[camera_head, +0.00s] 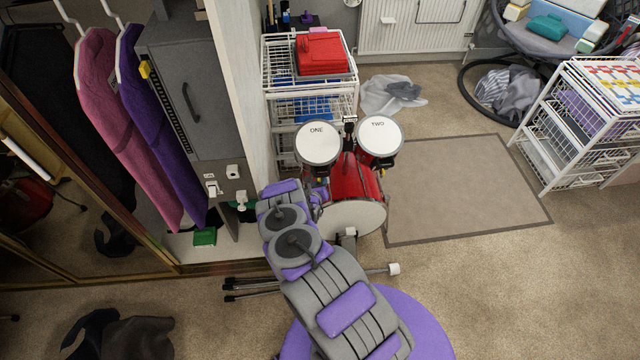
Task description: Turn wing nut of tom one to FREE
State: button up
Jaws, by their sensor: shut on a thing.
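Tom one (318,145), a drum with a white head marked ONE, sits at the upper left of a red bass drum (366,186). Tom two (379,137), marked TWO, is beside it on the right. A small yellow piece, seemingly the wing nut of tom one (324,180), shows just under that drum. My gripper (318,192) is low at the left side of the kit, below tom one, mostly hidden behind my arm. It is shut at the wing nut; the fingertips and the nut's angle are too small to make out.
A white wire basket rack (308,85) stands close behind the kit. A wardrobe with hanging clothes (115,120) is on the left. A flat mat (460,190) and open carpet lie to the right. Metal stand legs (250,287) lie on the floor near my arm.

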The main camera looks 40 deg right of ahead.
grip_shut()
jog(key=shift+w+a+g+h, duration=0.1)
jog(key=shift+g+h, duration=0.3)
jog(key=shift+h, duration=0.1)
jog(key=o, duration=0.7)
grip_release()
jog(key=shift+f, duration=0.1)
jog(key=shift+a, duration=0.1)
jog(key=p+v, duration=0.4)
jog(key=v, duration=1.3)
jog(key=shift+p, duration=0.4)
jog(key=shift+a, duration=0.1)
